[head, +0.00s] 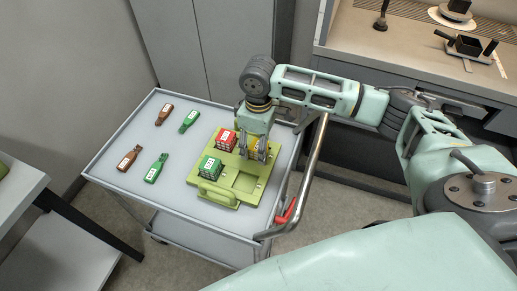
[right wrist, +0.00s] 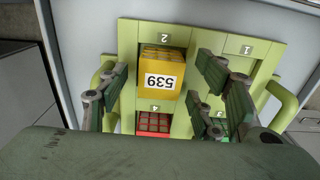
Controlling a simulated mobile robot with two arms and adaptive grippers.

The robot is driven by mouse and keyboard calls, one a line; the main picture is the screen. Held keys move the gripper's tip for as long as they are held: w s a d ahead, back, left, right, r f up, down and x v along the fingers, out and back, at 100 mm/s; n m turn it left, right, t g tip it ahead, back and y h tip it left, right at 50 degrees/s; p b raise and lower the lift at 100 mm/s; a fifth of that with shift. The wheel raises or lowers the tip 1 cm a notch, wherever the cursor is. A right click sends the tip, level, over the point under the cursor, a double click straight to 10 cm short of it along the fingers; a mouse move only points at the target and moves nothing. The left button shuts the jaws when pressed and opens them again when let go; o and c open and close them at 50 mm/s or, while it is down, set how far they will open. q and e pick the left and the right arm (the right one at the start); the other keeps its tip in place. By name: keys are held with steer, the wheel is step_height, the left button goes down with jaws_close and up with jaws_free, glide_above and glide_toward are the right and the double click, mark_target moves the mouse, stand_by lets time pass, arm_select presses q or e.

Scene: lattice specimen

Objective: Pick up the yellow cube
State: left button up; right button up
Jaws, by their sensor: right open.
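The yellow cube (right wrist: 158,80), with a white label reading 539, sits in the slot marked 2 of a yellow-green tray (head: 243,183). In the head view the yellow cube (head: 260,142) is largely hidden behind my right gripper (head: 254,155). That gripper points down over the tray. In the right wrist view my right gripper (right wrist: 160,92) is open, its fingers apart on the left and right of the cube. I see no contact with the cube. My left gripper is not in view.
A red cube (head: 225,139) and a green cube (head: 211,167) share the tray, close to the yellow one. Several brown and green tags (head: 155,168) lie on the cart's (head: 190,190) left part. A metal handle (head: 305,180) rises at the cart's right side.

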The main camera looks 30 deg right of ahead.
steer(key=shift+f, duration=0.45)
steer(key=c, duration=1.2)
